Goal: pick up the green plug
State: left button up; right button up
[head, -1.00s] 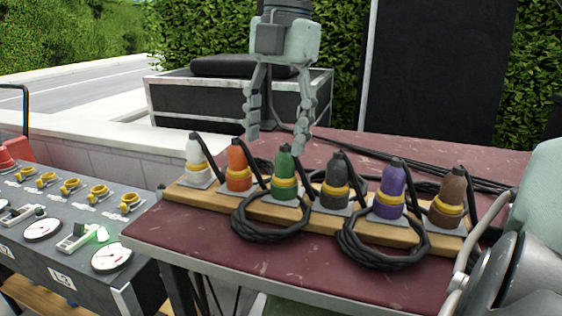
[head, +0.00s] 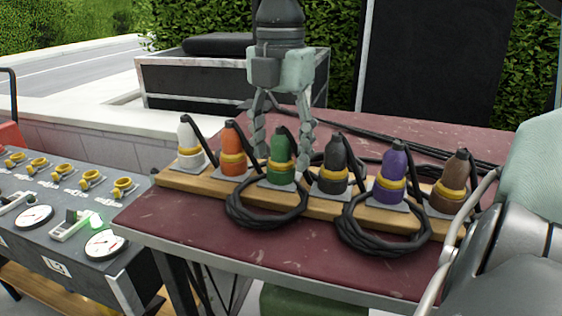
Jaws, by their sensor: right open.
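The green plug (head: 281,147) stands upright with a yellow ring on the wooden strip (head: 322,206), third from the left in the row. My right gripper (head: 281,160) points down from above, open, with one finger on each side of the green plug. I cannot tell whether either finger touches it. The left fingertip is partly hidden by the plugs and cable. My left gripper is not in view.
The orange plug (head: 232,148) and black plug (head: 334,160) stand close on either side. White, purple (head: 391,167) and brown plugs share the strip. Cable coils (head: 262,222) lie in front on the dark red tabletop (head: 215,235). A control panel (head: 75,215) is at left.

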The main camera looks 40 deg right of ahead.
jog(key=c, duration=1.3)
